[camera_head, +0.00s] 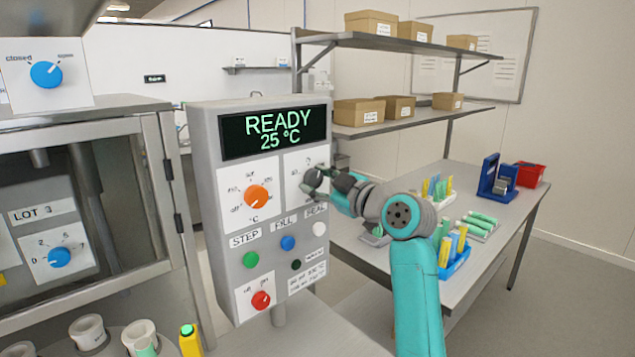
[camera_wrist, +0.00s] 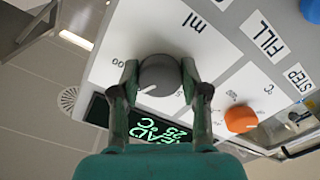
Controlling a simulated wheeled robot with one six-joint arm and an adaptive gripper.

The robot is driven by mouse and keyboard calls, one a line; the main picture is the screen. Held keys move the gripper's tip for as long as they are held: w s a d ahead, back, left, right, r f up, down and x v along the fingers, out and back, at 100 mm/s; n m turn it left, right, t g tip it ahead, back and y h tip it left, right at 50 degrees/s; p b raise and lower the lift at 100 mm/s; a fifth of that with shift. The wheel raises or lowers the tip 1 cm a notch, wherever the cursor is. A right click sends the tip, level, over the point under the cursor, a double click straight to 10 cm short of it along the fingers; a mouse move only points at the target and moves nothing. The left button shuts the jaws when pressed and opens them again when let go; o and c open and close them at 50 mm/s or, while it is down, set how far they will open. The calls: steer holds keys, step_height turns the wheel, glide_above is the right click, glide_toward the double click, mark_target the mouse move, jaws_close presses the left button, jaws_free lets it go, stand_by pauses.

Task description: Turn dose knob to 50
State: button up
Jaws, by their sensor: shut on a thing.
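The dose knob (camera_wrist: 158,76) is a grey round knob on a white plate marked "ml", seen rotated in the wrist view. Its white pointer line points toward the plate edge nearest the display, between a partly hidden number ending in "00" and another partly hidden number. My gripper (camera_wrist: 160,70) is shut on the knob, one finger on each side. In the head view, my gripper (camera_head: 320,178) reaches the right-hand dial plate (camera_head: 296,163) of the control box from the right and hides most of the knob.
The box's display (camera_head: 272,132) reads READY 25 °C. An orange temperature knob (camera_head: 256,196) sits beside the dose plate. Below are green (camera_head: 250,260), blue (camera_head: 288,243) and white (camera_head: 319,229) buttons and a red knob (camera_head: 261,300). A side table (camera_head: 500,212) holds racks of tubes.

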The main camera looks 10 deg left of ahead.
steer(key=n, duration=0.4)
steer(key=shift+n, duration=0.3)
steer(key=n, duration=0.3)
steer(key=shift+n, duration=0.4)
steer(key=n, duration=0.4)
steer(key=shift+n, duration=2.1)
steer(key=o, duration=1.1)
steer(key=shift+r, duration=0.1)
steer(key=v, duration=1.2)
